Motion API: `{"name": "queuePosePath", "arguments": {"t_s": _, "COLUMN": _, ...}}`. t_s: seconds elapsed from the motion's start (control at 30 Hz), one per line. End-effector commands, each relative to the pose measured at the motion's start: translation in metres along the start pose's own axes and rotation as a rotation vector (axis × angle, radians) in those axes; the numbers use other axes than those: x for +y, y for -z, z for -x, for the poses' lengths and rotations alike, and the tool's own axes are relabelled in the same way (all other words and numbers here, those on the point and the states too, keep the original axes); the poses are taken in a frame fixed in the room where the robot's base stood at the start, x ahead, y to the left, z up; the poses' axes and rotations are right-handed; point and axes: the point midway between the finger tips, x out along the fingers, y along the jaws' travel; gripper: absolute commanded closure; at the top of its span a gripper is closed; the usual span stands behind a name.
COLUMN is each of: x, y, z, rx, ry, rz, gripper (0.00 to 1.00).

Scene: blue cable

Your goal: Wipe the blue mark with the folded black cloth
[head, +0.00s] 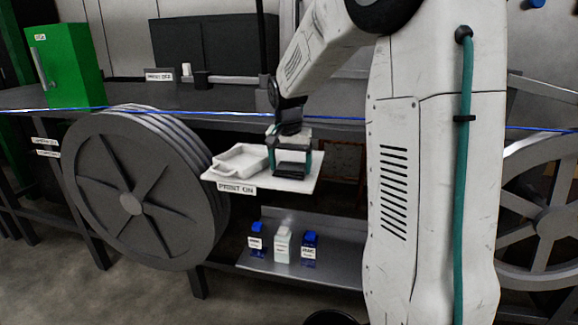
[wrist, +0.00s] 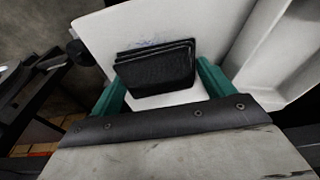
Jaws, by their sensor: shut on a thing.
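The folded black cloth (wrist: 155,75) sits between the teal fingers of my gripper (wrist: 160,85) in the wrist view, and my gripper is shut on it. In the head view my gripper (head: 292,165) points down over the white board (head: 240,181), with the cloth (head: 291,170) low at its fingertips. I cannot tell whether the cloth touches the board. The faint blue mark (wrist: 148,43) shows on the white board (wrist: 100,30) just beyond the cloth's far edge in the wrist view. Part of the mark may be hidden by the cloth.
A white tray (head: 240,158) stands on the board, left of my gripper. A blue cable (head: 235,113) runs across behind. A large grey reel (head: 130,200) stands left. Several small bottles (head: 282,245) stand on a shelf below. A green cabinet (head: 66,65) is at the back left.

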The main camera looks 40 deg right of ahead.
Motion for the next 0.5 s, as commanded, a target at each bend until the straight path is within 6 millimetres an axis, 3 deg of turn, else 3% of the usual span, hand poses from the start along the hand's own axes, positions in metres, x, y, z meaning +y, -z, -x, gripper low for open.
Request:
{"name": "queuePosePath", "arguments": {"t_s": 0.3, "x": 0.000, "y": 0.027, "z": -0.007, "rx": -0.001, "ry": -0.001, "rz": -0.001, "gripper": 0.45}}
{"name": "queuePosePath", "arguments": {"t_s": 0.5, "x": 0.000, "y": 0.033, "z": -0.007, "rx": -0.001, "ry": -0.001, "rz": 0.000, "gripper": 0.45}}
